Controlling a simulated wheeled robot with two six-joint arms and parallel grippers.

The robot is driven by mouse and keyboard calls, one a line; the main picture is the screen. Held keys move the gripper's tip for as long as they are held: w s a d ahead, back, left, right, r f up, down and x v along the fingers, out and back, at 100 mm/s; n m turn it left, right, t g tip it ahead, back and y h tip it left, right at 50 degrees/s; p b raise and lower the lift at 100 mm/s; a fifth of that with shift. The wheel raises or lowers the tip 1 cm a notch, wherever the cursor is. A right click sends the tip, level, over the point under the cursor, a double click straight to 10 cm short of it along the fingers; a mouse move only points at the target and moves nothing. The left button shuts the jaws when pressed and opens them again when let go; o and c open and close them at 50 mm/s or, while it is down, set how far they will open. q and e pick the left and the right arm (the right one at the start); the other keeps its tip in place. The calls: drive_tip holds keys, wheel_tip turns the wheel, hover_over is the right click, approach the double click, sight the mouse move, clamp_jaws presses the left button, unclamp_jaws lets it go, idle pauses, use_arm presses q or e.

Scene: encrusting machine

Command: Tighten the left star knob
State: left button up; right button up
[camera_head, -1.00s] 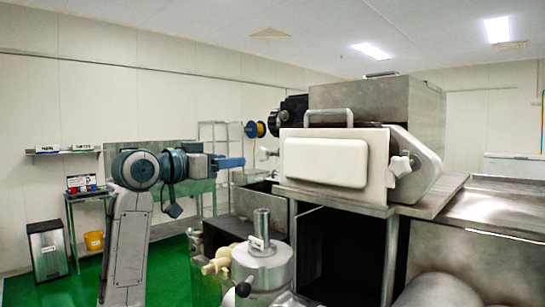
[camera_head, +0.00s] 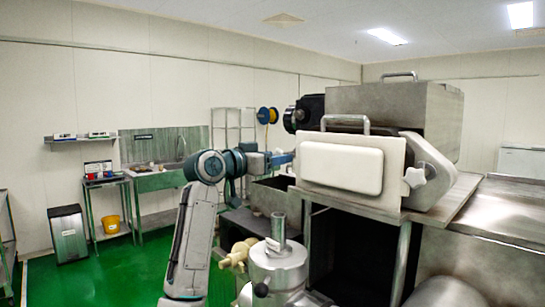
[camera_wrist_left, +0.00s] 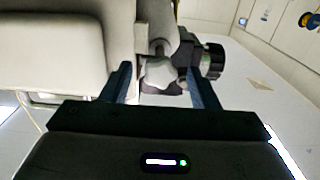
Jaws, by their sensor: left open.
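The machine's white front cover (camera_head: 341,167) faces me in the head view. The left star knob (camera_wrist_left: 160,75) is a pale lobed knob in the left wrist view, beside the cover's edge. In the head view my left gripper (camera_head: 284,159) is at the cover's left side and the left knob is hardly visible behind it. In the wrist view my left gripper (camera_wrist_left: 162,84) is open, with one blue finger on each side of the knob. I cannot tell whether the fingers touch it. The other star knob (camera_head: 415,178) shows at the cover's right side. My right gripper is out of view.
A dark round motor part (camera_wrist_left: 213,62) is close by the right finger in the wrist view. A steel table (camera_head: 500,212) extends to the right. Green floor (camera_head: 100,275) is free at left.

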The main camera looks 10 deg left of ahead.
use_arm(q)
drive_tip(key=c, duration=1)
drive_tip(key=shift+n, duration=0.5)
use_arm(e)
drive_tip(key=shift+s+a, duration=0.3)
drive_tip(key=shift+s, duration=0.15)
use_arm(q)
drive_tip(key=o, duration=1)
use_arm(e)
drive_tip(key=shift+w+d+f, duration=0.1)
use_arm(q)
drive_tip(key=b+v, duration=0.5)
drive_tip(key=v, duration=0.6)
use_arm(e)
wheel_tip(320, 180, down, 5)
